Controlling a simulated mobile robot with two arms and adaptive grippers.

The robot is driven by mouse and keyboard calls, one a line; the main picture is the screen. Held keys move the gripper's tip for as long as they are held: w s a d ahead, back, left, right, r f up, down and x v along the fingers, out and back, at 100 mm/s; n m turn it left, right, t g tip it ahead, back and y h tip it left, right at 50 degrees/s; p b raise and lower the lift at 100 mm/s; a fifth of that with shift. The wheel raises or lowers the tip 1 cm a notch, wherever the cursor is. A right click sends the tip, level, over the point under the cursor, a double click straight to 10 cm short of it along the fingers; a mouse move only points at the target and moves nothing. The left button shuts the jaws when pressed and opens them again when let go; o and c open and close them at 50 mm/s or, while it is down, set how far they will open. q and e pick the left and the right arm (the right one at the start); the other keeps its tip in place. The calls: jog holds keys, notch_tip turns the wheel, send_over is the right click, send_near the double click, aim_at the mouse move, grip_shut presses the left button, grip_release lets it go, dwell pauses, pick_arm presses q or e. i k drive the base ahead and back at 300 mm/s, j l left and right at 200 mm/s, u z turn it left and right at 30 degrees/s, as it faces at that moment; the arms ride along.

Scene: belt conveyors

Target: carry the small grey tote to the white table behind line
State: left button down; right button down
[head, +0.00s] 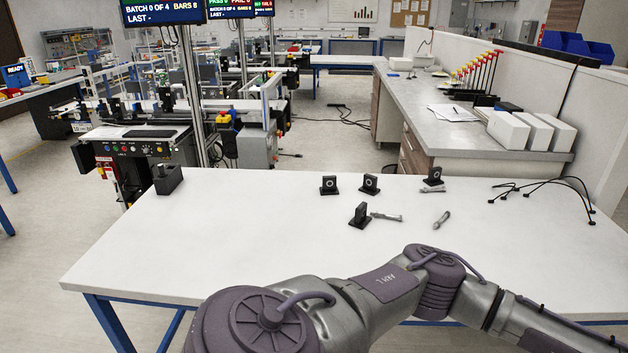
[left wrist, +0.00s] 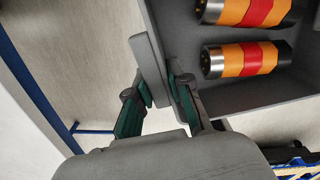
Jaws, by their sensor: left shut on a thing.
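In the left wrist view, the small grey tote (left wrist: 176,22) is at the upper right. Two cylinders banded orange and red, with dark ends, lie inside it. My left gripper (left wrist: 160,88) is shut on a wall of the tote, with one green-padded finger on each side. Only part of the tote shows. A white table (head: 250,235) with blue legs fills the front of the head view. My left arm reaches across its near side and out at the lower right, so the left gripper and tote are outside the head view. My right gripper is in neither view.
A conveyor line (head: 150,135) stands beyond.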

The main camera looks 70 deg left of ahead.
aim_at(214, 262)
jog(key=u, duration=1.45)
jog(key=i+j+u, duration=0.1)
jog(key=j+u, duration=0.25)
jog(key=i+j+u, duration=0.15)
jog(key=u, duration=0.2)
jog(key=i+j+u, duration=0.3)
jog(key=i+j, duration=0.35)
jog(key=j, duration=0.25)
